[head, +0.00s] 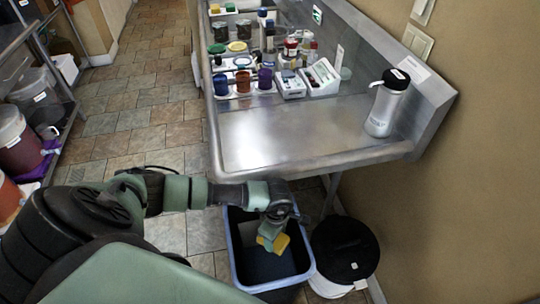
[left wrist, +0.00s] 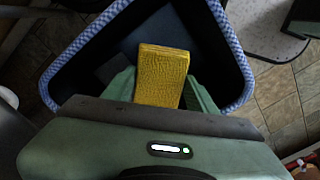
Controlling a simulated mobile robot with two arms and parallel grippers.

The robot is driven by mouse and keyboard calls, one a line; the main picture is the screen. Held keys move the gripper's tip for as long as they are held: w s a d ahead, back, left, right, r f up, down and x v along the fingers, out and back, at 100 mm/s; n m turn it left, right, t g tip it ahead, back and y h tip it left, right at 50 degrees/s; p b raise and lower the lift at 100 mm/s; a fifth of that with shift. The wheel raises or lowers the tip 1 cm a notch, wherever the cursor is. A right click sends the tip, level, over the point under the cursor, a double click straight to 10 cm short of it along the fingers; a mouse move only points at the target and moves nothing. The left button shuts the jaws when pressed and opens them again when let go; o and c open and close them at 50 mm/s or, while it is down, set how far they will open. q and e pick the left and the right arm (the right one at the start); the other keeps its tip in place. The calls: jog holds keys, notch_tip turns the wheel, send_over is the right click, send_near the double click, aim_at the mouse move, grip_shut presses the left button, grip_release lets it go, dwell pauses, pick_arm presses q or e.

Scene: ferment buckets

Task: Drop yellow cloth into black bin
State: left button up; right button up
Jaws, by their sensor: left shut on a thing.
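The yellow cloth (head: 280,243) is held in my left gripper (head: 268,238), over the opening of the bin. In the left wrist view the cloth (left wrist: 162,75) is a folded yellow block between the two green fingers, with the dark bin interior behind it. The bin (head: 235,262) stands on the floor below the steel counter; it has a dark inside and a blue-grey rim, which shows in the left wrist view (left wrist: 228,38) as a patterned edge around the cloth. I cannot tell how far the cloth is below the rim. My right gripper is in neither view.
A white bucket with a black lid (head: 345,250) stands right of the bin, close to the wall. The steel counter (head: 300,135) above carries cups, jars, small devices and a steel bottle (head: 386,105). A shelf with buckets (head: 20,140) is at the left. Tiled floor (head: 140,120) lies free between.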

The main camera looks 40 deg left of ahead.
pick_arm(q)
jog(key=shift+f+b, duration=1)
jog(key=shift+f, duration=0.8)
jog(key=o, duration=1.4)
notch_tip(320, 180, up, 8)
jog(key=shift+f, duration=0.1)
